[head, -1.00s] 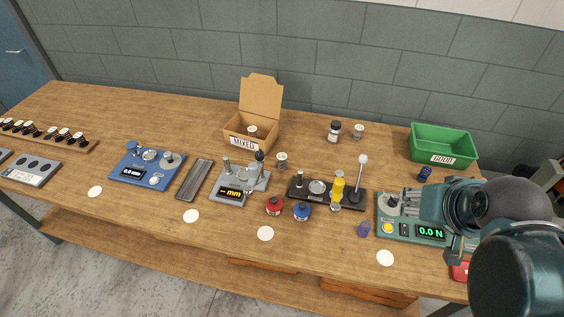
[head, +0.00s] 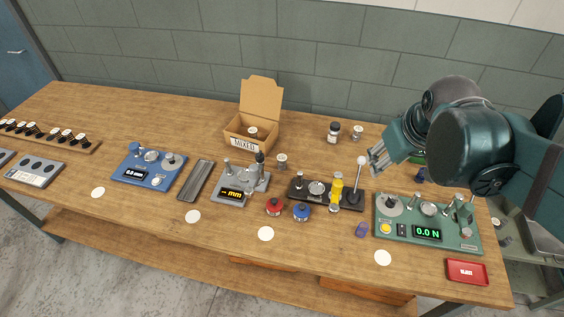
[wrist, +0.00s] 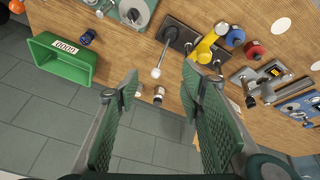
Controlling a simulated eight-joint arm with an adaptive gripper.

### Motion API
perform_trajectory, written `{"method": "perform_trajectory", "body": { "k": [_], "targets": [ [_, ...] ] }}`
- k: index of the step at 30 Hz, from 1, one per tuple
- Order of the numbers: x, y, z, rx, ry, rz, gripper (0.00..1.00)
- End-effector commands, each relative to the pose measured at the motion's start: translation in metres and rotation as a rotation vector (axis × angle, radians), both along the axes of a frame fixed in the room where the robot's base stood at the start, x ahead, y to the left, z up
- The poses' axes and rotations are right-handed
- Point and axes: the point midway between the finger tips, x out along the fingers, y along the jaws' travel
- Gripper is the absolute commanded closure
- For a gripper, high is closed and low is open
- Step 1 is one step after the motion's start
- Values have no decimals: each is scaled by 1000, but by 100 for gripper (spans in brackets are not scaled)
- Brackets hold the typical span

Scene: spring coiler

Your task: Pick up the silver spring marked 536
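Several small silver springs with pale tops stand about, and I cannot read 536 on any. One (head: 357,132) is at the back beside a dark jar (head: 334,131). Another (head: 282,161) is right of the grey gauge, one (head: 253,132) is in the cardboard box, and one (head: 335,205) is in front of the black lever stand. My gripper (head: 376,161) is in the air near the lever's white knob. In the wrist view my gripper (wrist: 159,82) has its fingers wide apart, with nothing held. The knob (wrist: 156,73) and jar (wrist: 158,93) appear between them.
The upright lever (head: 358,180) is close to my gripper. The green bin (head: 420,160) is partly behind my arm. The green force tester (head: 425,225), red tray (head: 467,271) and grey gauge (head: 240,187) stand on the bench.

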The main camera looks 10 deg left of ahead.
Motion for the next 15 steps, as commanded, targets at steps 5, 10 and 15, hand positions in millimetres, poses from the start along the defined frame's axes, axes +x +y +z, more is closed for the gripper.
{"method": "perform_trajectory", "body": {
  "k": [5,10,15],
  "targets": [
    [23,21,1,-30,30,86,61],
    [43,41,-2,-58,59,167,61],
    [63,63,-8,-85,87,251,61]
  ]
}}
